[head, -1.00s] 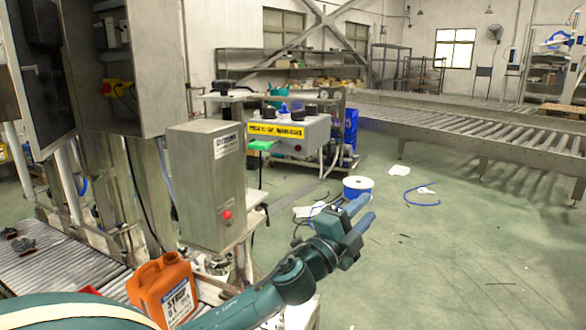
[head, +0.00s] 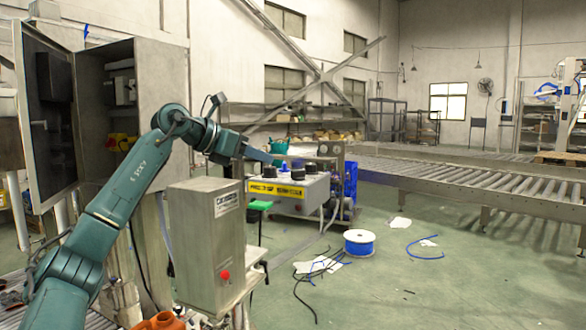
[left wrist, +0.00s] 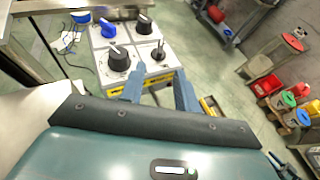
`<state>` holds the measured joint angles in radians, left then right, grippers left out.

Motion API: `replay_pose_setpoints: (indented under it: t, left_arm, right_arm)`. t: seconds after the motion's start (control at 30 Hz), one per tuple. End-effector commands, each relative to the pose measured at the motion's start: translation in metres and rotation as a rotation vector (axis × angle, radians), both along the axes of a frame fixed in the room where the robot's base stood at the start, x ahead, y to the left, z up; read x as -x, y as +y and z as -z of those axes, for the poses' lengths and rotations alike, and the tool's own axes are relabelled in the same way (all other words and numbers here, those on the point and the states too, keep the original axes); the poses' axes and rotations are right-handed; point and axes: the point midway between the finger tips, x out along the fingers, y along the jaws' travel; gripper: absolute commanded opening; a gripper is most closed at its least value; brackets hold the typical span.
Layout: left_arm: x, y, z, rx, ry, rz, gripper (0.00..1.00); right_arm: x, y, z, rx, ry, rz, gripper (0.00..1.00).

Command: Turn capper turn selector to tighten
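The control box (head: 290,190) with a yellow label strip and several knobs on top stands at mid-picture in the head view. In the left wrist view its panel (left wrist: 131,42) carries a blue knob (left wrist: 108,28), two large black knobs (left wrist: 118,58) (left wrist: 143,25) and a small black selector (left wrist: 158,52). I cannot read which one is the turn selector. My left gripper (head: 262,157) is raised just above and beside the box's left end. In the left wrist view its two fingers (left wrist: 158,88) are apart, with nothing between them, short of the knobs. My right gripper is not in view.
A grey steel box (head: 208,240) with a red button stands below my left arm. An open cabinet (head: 160,80) is behind the arm. An orange jug (head: 160,322) shows at the bottom edge. A blue spool (head: 359,243) and cables lie on the floor. A roller conveyor (head: 470,180) runs right.

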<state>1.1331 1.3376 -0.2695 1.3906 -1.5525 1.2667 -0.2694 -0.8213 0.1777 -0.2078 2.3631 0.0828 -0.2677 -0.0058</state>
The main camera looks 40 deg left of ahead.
Motion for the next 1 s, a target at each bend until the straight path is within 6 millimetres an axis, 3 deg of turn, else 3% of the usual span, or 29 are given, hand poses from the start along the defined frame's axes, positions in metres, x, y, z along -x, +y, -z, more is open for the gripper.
replay_pose_setpoints:
  t: [0.3,0.5,0.93,1.0]
  left_arm:
    - [-0.062,-0.016,0.025,0.005,-0.002,0.006,0.32]
    - [-0.086,-0.02,0.035,0.003,-0.002,0.003,0.32]
    - [-0.095,-0.022,0.04,0.001,-0.003,0.003,0.32]
    - [-0.095,-0.022,0.04,0.002,-0.003,0.003,0.26]
  right_arm:
    - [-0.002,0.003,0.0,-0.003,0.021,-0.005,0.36]
    - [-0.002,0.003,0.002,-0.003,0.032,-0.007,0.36]
    - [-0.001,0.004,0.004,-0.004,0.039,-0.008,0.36]
    - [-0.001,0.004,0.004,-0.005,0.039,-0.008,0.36]
